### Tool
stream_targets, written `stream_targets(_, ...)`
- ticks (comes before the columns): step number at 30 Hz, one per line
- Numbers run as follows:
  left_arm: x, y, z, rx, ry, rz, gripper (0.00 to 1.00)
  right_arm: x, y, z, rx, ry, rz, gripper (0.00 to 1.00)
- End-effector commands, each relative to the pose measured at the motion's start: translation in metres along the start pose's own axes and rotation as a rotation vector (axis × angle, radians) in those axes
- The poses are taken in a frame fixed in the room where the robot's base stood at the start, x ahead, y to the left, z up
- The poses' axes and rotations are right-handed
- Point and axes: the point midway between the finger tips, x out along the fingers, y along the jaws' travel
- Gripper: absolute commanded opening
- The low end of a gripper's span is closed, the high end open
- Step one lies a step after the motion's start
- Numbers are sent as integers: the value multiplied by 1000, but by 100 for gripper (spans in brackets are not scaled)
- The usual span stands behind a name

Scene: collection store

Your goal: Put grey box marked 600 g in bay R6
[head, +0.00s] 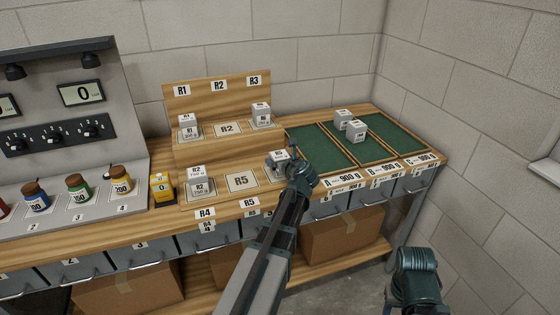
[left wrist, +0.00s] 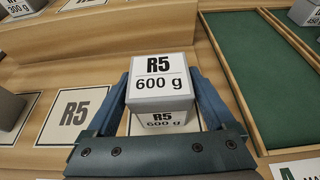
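The grey box marked R5 600 g (left wrist: 160,82) is between the fingers of my left gripper (left wrist: 163,95), which appear shut on its sides. In the head view the box (head: 277,155) is at the right end of the lower wooden step, partly hidden by my left gripper (head: 290,163). It is right of bay R5 (head: 241,181), which is empty. The bay under the box is mostly covered and its mark cannot be read; whether the box touches it is unclear. My right arm (head: 416,276) is at the lower right; its fingertips are not clearly seen.
Other grey boxes stand at R1 (head: 188,125), R3 (head: 261,115) and R4 (head: 199,184). Bay R2 (head: 227,129) is empty. Green trays (head: 313,150) lie to the right, with two grey boxes (head: 355,130) on one. A yellow object (head: 161,190) and jars (head: 79,189) are left.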

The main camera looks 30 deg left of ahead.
Motion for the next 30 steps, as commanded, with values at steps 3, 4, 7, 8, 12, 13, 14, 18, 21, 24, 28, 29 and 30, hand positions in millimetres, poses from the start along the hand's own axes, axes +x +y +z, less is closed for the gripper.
stream_targets(3,0,0,0,0,0,0,100,0,0,0,0,0,0,50)
stream_targets(4,0,0,0,0,0,0,100,0,0,0,0,0,0,50)
stream_targets(7,0,0,0,0,0,0,100,0,0,0,0,0,0,50)
stream_targets(8,0,0,1,0,0,0,100,-1,0,0,0,0,0,50)
stream_targets(12,-9,0,4,1,0,-1,100,-7,1,0,0,0,0,50)
stream_targets(13,-14,1,4,1,0,-2,100,-9,1,1,0,0,0,50)
stream_targets(14,-19,1,5,1,0,-2,100,-12,1,1,0,0,0,50)
stream_targets(18,-50,1,6,2,0,-3,100,-24,2,1,0,0,0,50)
stream_targets(21,-70,2,6,1,0,-3,100,-32,3,2,0,0,0,50)
stream_targets(24,-89,1,5,2,0,-3,100,-39,4,2,1,0,0,50)
stream_targets(28,-107,1,5,1,0,-2,100,-45,4,3,1,0,0,50)
stream_targets(29,-110,1,4,1,0,-2,100,-46,4,3,1,0,0,50)
stream_targets(30,-113,0,4,1,0,-2,100,-47,4,3,1,0,0,50)
